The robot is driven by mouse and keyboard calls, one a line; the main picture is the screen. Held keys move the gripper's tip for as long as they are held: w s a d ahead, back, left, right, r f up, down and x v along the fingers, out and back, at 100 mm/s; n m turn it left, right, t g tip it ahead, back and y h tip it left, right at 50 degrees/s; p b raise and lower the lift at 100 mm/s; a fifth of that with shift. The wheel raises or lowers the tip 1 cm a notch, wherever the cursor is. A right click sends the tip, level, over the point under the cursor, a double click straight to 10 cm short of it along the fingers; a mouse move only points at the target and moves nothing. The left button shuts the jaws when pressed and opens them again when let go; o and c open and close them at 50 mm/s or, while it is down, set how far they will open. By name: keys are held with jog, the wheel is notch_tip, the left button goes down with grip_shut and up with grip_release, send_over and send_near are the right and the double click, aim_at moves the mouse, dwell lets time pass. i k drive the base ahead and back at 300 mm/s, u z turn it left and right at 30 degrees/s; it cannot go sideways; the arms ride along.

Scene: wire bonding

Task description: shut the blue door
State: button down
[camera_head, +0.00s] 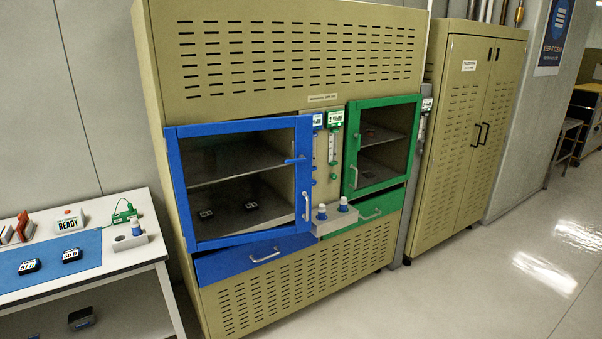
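The blue door (178,185) is a blue-framed glass door on the left side of the tan cabinet. It has a pale handle (306,206) low on its right side and a blue lever (294,161) above that. The door seems to stand slightly away from the cabinet front, but how wide the gap is cannot be told. Through it I see a dark chamber with a shelf (235,172) and small dark items (206,214) on the floor. My gripper is not in view.
Below the door is a blue drawer (225,264) with a handle. A white bench (125,262) stands left. The floor (480,270) at right is clear.

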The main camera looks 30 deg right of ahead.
aim_at(302, 124)
jog(key=u, duration=0.3)
jog(key=i, duration=0.85)
jog(key=u, duration=0.45)
